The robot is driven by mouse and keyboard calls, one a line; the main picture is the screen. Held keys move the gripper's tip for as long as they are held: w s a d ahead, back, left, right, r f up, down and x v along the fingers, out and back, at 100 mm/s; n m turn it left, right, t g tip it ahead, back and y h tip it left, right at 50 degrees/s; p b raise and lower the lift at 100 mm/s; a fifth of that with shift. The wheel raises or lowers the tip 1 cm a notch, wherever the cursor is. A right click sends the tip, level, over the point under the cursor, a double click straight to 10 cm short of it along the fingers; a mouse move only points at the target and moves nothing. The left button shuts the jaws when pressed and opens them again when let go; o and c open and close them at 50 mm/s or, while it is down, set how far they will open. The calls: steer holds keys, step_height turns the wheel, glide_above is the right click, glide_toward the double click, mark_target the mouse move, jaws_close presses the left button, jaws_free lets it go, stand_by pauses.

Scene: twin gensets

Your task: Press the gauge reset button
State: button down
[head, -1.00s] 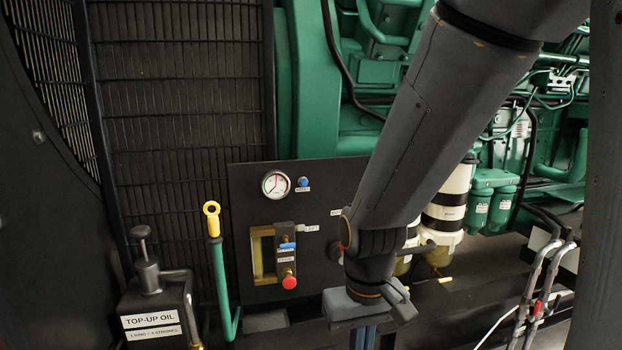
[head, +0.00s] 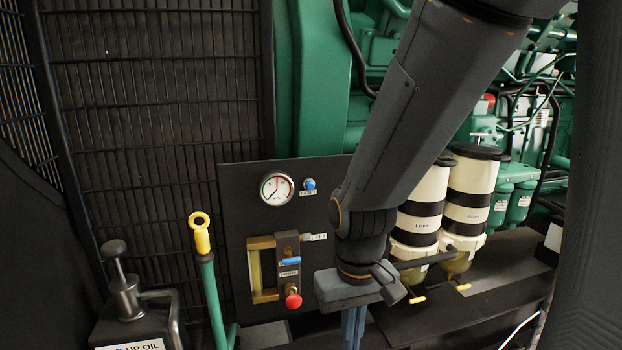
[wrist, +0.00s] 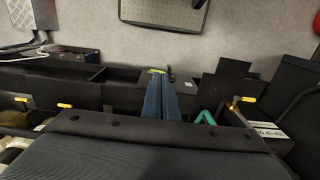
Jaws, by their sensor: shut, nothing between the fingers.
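The blue reset button (head: 309,184) sits on the dark panel (head: 235,200), with a small RESET label just below it. The round white gauge (head: 277,189) with a red needle is just left of the button. My gripper (head: 354,328) hangs pointing down, below and to the right of the button and apart from it. Its blue-grey fingers are shut with nothing between them, and their lower ends are cut off by the frame. In the wrist view the shut fingers (wrist: 160,98) show in the middle; the button and gauge are not seen there.
A yellow-handled dipstick (head: 201,236) and an oil can (head: 127,297) stand left. White filters (head: 419,215) stand right, close to my arm.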

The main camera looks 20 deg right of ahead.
steer(key=w+r+m+t+p, duration=0.2)
steer(key=r+m, duration=0.4)
steer(key=r, duration=0.3)
steer(key=w+r+m+t+p, duration=0.3)
steer(key=w+r+m, duration=0.3)
steer(key=r, duration=0.3)
steer(key=w+r+m+t+p, duration=0.2)
steer(key=w+r+m+t, duration=0.2)
steer(key=r, duration=0.5)
steer(key=shift+w+d+r+m+p, duration=0.25)
steer(key=shift+w+m+p, duration=0.1)
steer(key=shift+w+m, duration=0.65)
steer(key=shift+f, duration=0.15)
glide_toward(311, 188)
steer(key=s+f+x, duration=0.1)
steer(key=x, duration=0.3)
steer(key=shift+w+p, duration=0.45)
steer(key=shift+w, duration=0.5)
